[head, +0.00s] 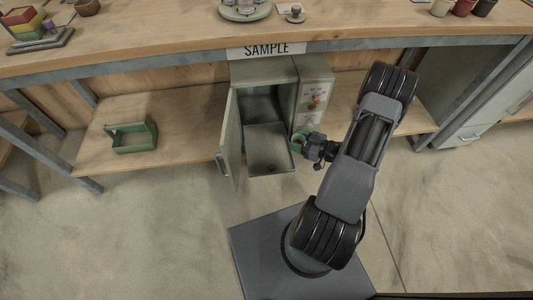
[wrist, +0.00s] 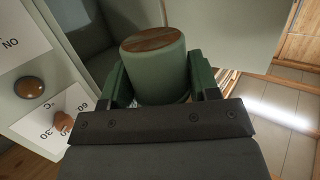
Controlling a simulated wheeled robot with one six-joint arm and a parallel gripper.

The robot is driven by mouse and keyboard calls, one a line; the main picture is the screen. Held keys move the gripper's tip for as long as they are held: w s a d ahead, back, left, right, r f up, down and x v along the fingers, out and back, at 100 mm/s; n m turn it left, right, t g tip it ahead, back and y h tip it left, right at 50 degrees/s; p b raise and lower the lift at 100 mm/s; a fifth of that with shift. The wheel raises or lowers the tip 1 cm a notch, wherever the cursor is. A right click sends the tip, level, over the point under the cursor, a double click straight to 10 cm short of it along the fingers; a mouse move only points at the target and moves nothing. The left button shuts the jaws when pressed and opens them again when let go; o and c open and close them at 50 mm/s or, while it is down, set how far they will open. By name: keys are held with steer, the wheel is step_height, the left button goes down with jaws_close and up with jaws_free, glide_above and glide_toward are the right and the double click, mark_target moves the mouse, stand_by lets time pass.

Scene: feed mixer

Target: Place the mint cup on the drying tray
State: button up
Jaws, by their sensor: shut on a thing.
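The mint cup (wrist: 158,75) is a dull green cylinder with a brown, grainy top face in the wrist view. My gripper (wrist: 160,82) is shut on it, with one green finger on each side. In the head view my gripper (head: 304,145) holds the cup (head: 297,141) beside the right edge of the drying tray. The drying tray (head: 268,140) is a grey metal sheet sticking out of the open oven. It looks empty. The cup's underside is hidden, so I cannot tell its exact height over the tray.
The oven (head: 266,71) stands under the workbench, its door (head: 229,140) swung open left of the tray. Its control panel (head: 315,93) with knobs is on the right. A green caddy (head: 131,137) sits on the left shelf. The floor in front is clear.

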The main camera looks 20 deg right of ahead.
mark_target(280, 148)
steer(key=f, duration=0.1)
steer(key=s+f+b, duration=0.1)
steer(key=f, duration=0.1)
steer(key=shift+s+d+f+n+g+y+b, duration=0.15)
steer(key=shift+s+d+n+g+y+b, duration=0.15)
steer(key=shift+d+n+g+y+b, duration=0.1)
steer(key=w+a+f+b, duration=0.1)
steer(key=w+f+b, duration=0.2)
steer(key=w, duration=0.4)
steer(key=shift+w+a+f, duration=0.2)
steer(key=shift+a+f, duration=0.05)
steer(key=shift+f, duration=0.1)
steer(key=w+f+b, duration=0.3)
steer(key=w+f, duration=0.1)
steer(key=shift+a+f, duration=0.1)
steer(key=shift+a, duration=0.25)
steer(key=shift+w+a+f+b, duration=0.1)
steer(key=shift+w+f+b, duration=0.25)
steer(key=shift+w+f, duration=0.3)
steer(key=shift+f+b, duration=0.65)
steer(key=shift+f, duration=0.9)
steer(key=shift+f, duration=0.1)
steer(key=shift+f, duration=0.15)
steer(key=o, duration=0.9)
